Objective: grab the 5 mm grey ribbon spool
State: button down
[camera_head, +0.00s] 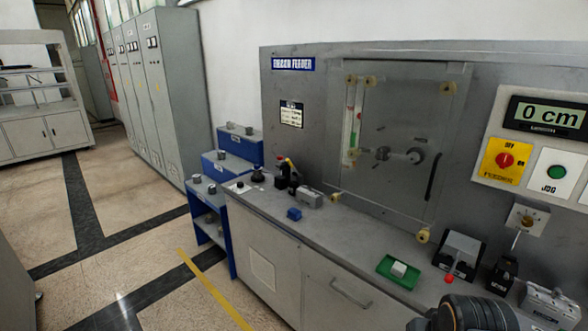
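A blue stepped rack (232,163) stands at the left end of the grey workbench. Several small grey cylinders that look like spools sit on its steps: one on the top step (248,131), one on the middle step (221,155), one on the low front shelf (196,179). Another grey piece is on the lower shelf (209,218). Their width marks are too small to read, so I cannot tell which is the 5 mm one. A dark rounded part at the bottom right seems to be my arm. My gripper's fingers are not in view.
A ribbon feeder panel (395,140) rises behind. Open floor (135,205) lies left of the rack.

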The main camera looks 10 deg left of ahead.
aim_at(208, 219)
jog(key=u, duration=0.8)
jog(key=i, duration=0.85)
jog(key=u, duration=1.4)
jog(key=i, duration=1.45)
jog(key=z, duration=0.25)
jog(key=i, duration=1.65)
jog(key=z, duration=1.1)
jog(key=i, duration=0.45)
jog(key=z, duration=0.4)
